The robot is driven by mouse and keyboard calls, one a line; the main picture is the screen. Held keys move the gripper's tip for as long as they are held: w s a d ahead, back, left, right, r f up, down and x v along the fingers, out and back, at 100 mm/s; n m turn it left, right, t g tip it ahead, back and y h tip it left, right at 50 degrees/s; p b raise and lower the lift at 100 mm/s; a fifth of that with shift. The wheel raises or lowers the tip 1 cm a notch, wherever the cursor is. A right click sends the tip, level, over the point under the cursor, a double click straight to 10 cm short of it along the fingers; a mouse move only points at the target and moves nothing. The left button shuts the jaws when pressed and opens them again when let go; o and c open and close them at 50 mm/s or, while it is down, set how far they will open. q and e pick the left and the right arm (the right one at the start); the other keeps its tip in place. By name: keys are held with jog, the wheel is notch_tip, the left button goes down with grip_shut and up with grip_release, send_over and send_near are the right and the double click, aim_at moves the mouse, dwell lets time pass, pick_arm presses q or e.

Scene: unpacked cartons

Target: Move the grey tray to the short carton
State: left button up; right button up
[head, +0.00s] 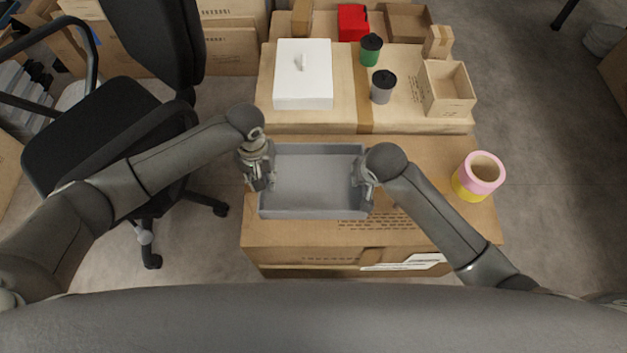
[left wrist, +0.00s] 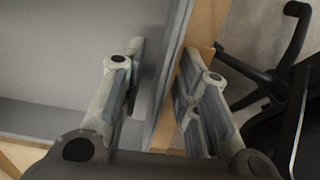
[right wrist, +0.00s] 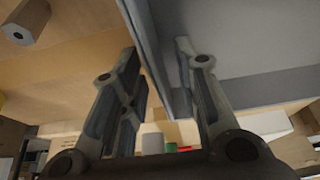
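The grey tray (head: 312,182) is a shallow rectangular box, empty, over the top of the near carton (head: 400,235); it appears to rest there. My left gripper (head: 261,183) is at the tray's left end. In the left wrist view its fingers (left wrist: 163,88) stand on both sides of the tray wall (left wrist: 172,65), with gaps. My right gripper (head: 363,190) is at the right end. In the right wrist view its fingers (right wrist: 158,82) straddle the other end wall (right wrist: 148,45), also apart from it. The frames do not make clear which carton is the short one.
Tape rolls (head: 470,186) stand right of the tray. An office chair (head: 95,130) is at left.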

pick_arm(q)
jog(key=shift+c, duration=0.2)
pick_arm(e)
jog(key=shift+c, duration=0.2)
pick_arm(q)
grip_shut()
pick_arm(e)
grip_shut()
pick_arm(q)
jog(key=shift+r, duration=0.1)
pick_arm(e)
jog(key=shift+r, duration=0.15)
